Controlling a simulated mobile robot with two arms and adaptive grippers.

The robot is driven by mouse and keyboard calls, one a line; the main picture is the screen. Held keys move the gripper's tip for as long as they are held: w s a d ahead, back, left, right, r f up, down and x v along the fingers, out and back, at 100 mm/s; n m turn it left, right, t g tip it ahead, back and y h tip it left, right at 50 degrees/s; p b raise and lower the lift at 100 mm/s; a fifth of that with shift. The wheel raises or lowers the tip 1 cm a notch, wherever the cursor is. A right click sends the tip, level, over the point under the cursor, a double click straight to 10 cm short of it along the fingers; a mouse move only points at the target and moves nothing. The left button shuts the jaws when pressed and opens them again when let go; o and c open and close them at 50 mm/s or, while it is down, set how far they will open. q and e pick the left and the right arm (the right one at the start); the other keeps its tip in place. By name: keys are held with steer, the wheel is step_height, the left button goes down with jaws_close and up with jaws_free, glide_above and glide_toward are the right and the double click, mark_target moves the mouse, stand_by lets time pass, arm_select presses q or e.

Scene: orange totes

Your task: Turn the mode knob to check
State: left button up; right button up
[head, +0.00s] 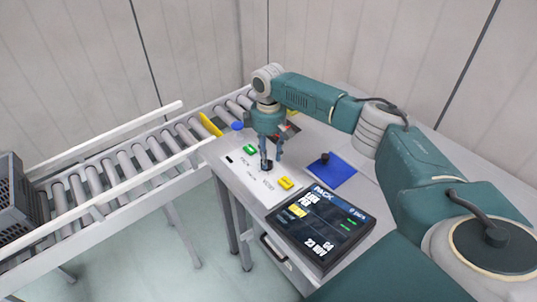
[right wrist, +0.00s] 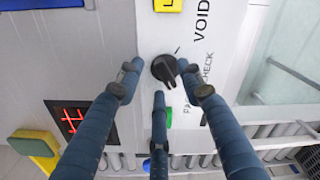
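The black mode knob (head: 266,165) sits on the white panel, near the printed labels PACK, CHECK and VOID. In the right wrist view the knob (right wrist: 164,70) shows a raised grip bar; I cannot tell for certain which label it points to. My right gripper (head: 270,150) is over the panel, pointing down around the knob. In the right wrist view its three blue fingers (right wrist: 157,85) are spread about the knob, one tip very near its edge; contact is unclear. The screen (head: 322,226) reads PACK at its top. My left gripper is not in view.
A green button (head: 250,149) and a yellow button (head: 285,183) flank the knob. A blue mat (head: 335,170) with a small black object lies to the right. A red-lit black device (right wrist: 72,120) is beside the panel. A roller conveyor (head: 110,170) carries a grey crate (head: 12,200).

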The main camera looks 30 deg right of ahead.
steer(key=shift+s+f, duration=0.1)
steer(key=shift+f, duration=0.15)
jaws_close()
steer(key=shift+r+n+p, duration=0.1)
steer(key=shift+n+p, duration=0.35)
steer(key=shift+n, duration=0.25)
steer(key=shift+n+p, duration=0.35)
steer(key=shift+n, duration=0.35)
steer(key=n, duration=0.3)
steer(key=n+p, duration=0.1)
steer(key=shift+w+a, duration=0.15)
steer(key=shift+w, duration=0.15)
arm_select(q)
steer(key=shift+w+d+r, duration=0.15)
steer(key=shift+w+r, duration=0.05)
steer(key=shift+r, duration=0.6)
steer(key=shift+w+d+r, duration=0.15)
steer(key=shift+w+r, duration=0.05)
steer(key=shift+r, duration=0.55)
arm_select(e)
steer(key=shift+w+n, duration=0.15)
steer(key=shift+n, duration=2.35)
